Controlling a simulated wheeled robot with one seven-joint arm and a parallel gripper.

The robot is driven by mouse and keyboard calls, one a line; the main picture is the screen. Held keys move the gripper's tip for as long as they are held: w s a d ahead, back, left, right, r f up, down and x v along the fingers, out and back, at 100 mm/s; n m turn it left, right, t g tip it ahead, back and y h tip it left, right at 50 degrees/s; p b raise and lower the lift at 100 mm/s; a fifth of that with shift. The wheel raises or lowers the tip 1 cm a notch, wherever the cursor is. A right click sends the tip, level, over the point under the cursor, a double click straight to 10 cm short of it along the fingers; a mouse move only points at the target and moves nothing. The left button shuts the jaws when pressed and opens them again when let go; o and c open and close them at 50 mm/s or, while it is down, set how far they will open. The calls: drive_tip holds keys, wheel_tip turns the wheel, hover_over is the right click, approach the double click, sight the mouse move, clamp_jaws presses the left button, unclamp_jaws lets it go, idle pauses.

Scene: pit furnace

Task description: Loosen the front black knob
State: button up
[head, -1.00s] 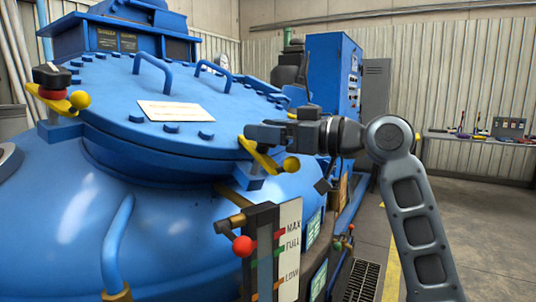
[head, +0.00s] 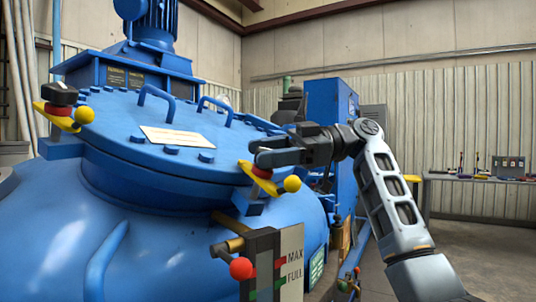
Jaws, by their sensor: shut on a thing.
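My gripper (head: 268,152) is at the front clamp on the rim of the blue furnace lid (head: 120,125). It is shut on the front black knob, which its fingers mostly hide. Just below the fingers a red collar (head: 261,172) shows on top of the yellow clamp lever (head: 262,184). The lever ends in a yellow ball (head: 292,184) at the right. A second black knob (head: 60,93) stands uncovered on a like clamp at the left of the lid, with its own red collar and yellow ball (head: 84,115).
Blue handles (head: 155,95) and several bolts stand on the lid. A level gauge (head: 280,262) with a red ball (head: 241,268) is below the clamp. A bench (head: 480,180) with tools is at the back right. Open floor lies at the right.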

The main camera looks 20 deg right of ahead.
drive_tip(key=shift+n+g, duration=0.5)
drive_tip(key=shift+g, duration=0.1)
drive_tip(key=shift+f, duration=0.1)
drive_tip(key=o, duration=1)
drive_tip(key=shift+c, duration=0.2)
drive_tip(key=d+r, duration=0.1)
drive_tip(key=d, duration=0.6)
drive_tip(key=shift+s+d, duration=0.3)
drive_tip(key=shift+d, duration=0.05)
drive_tip(key=shift+r, duration=0.1)
